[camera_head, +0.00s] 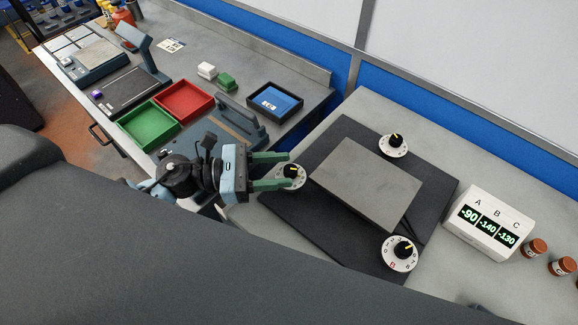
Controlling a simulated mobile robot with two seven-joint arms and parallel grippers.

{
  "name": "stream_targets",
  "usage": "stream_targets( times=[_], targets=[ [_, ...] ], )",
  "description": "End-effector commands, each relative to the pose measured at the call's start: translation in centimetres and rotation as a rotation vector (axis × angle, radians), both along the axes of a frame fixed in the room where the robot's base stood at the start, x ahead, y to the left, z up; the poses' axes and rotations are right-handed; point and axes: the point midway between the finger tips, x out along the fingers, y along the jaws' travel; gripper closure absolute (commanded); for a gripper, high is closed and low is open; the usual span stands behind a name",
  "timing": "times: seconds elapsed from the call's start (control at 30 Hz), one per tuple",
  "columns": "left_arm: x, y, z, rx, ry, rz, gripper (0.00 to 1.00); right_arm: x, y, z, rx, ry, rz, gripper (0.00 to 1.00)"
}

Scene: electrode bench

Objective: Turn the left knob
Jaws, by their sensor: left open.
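The left knob (293,171) is a black knob with a yellow pointer mark on a round white dial, at the left corner of a dark mat (336,229). My left gripper (288,170) has green fingers, comes in from the left and is open. Its fingers are on either side of the left knob, one above and one below it in the picture. Whether they touch the knob I cannot tell. The fingers and gripper body hide part of the dial. My right gripper is not in view.
Two like knobs stand at the top (396,140) and bottom (403,247) of the mat, around a grey plate (366,183). A white display (487,222) reads A -90, B -140, C -130. Brown jars (534,248) stand at right. Green (148,126) and red trays (184,102) lie at left.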

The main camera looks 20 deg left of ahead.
Motion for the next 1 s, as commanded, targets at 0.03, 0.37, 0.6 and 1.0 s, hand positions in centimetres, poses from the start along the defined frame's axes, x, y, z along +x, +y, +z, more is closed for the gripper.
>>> stream_targets(
  times=[0.03,0.37,0.6,1.0],
  targets=[
    [0.4,-0.7,0.5,-0.003,-0.006,0.000,0.55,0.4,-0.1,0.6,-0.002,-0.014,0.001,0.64],
    [1.2,-2.6,0.1,0.000,-0.001,0.000,0.55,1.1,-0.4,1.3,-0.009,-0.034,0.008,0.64],
    [1.2,-2.6,0.0,0.000,0.001,0.000,0.59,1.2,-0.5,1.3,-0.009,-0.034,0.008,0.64],
    [1.2,-2.6,-0.1,0.000,0.001,-0.002,0.98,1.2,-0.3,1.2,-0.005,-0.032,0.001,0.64]
  ],
)
